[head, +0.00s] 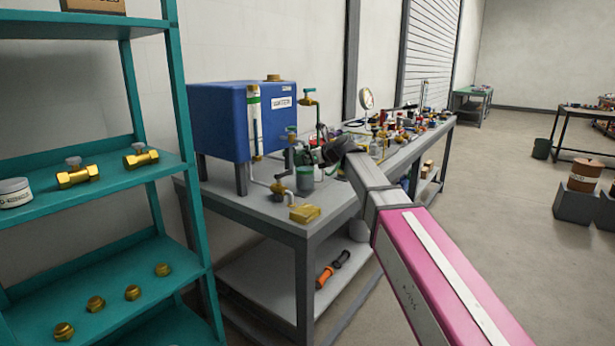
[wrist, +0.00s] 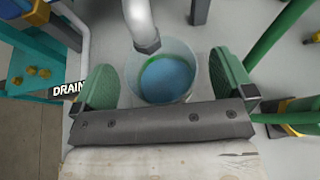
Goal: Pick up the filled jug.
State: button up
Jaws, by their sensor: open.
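The jug (wrist: 163,82) is a clear, round container with blue liquid inside, seen from above in the wrist view. A green band shows inside its rim. It stands under the end of a grey-white spout (wrist: 142,25), which overlaps its far rim in the picture. In the head view the jug (head: 305,181) stands on the bench below the pipework. My gripper (wrist: 163,66) is open, with one green finger on each side of the jug; I cannot tell whether they touch it. In the head view my gripper (head: 316,156) is just above the jug, partly lost among pipes.
A blue tank (head: 225,122) stands behind on the bench (head: 250,213). A "DRAIN" label (wrist: 66,87) and a green pipe (wrist: 277,33) flank my fingers. A yellow block (head: 305,213) lies in front of the jug.

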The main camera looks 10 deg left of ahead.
jog(key=c, duration=1.6)
jog(key=shift+r, duration=0.1)
